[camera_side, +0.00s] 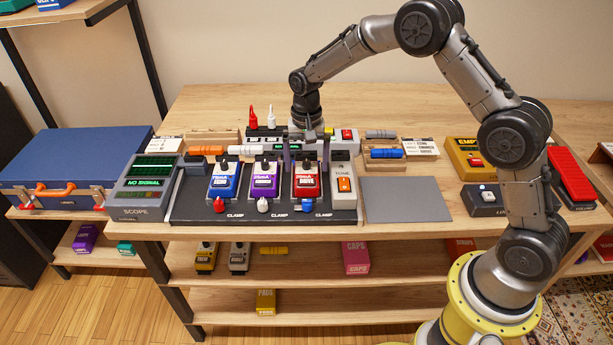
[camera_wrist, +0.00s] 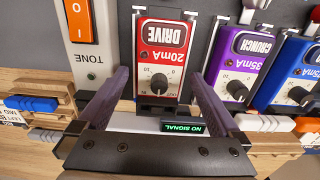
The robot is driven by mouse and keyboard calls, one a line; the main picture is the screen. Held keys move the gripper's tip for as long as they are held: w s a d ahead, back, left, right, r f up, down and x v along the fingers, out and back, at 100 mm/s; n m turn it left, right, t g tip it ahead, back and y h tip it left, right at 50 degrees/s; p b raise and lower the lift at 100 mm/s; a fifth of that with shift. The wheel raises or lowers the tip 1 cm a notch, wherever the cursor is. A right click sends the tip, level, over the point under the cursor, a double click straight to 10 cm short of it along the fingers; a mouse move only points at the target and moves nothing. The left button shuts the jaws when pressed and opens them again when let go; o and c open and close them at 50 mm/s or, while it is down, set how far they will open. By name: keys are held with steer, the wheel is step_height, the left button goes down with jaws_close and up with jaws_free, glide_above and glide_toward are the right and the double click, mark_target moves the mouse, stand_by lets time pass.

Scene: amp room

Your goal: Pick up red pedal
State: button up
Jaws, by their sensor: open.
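The red pedal (camera_side: 306,184), labelled DRIVE, sits on the dark pedal board (camera_side: 190,205), right of the purple pedal (camera_side: 264,182) and the blue pedal (camera_side: 223,182). In the wrist view the red pedal (camera_wrist: 160,60) lies ahead of and between my fingers, with its black knob facing them. My gripper (camera_side: 304,150) is above the back end of the red pedal, fingers pointing down. In the wrist view my gripper (camera_wrist: 160,90) is open and empty, one finger on each side of the pedal's near end. I cannot tell whether either finger touches it.
A white TONE box (camera_side: 342,185) with an orange switch stands close right of the red pedal. A scope (camera_side: 145,188) stands left of the board. A bare grey mat (camera_side: 405,198) lies to the right.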

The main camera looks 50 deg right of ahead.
steer(key=shift+f, duration=0.75)
steer(key=shift+r, duration=0.1)
jaws_close()
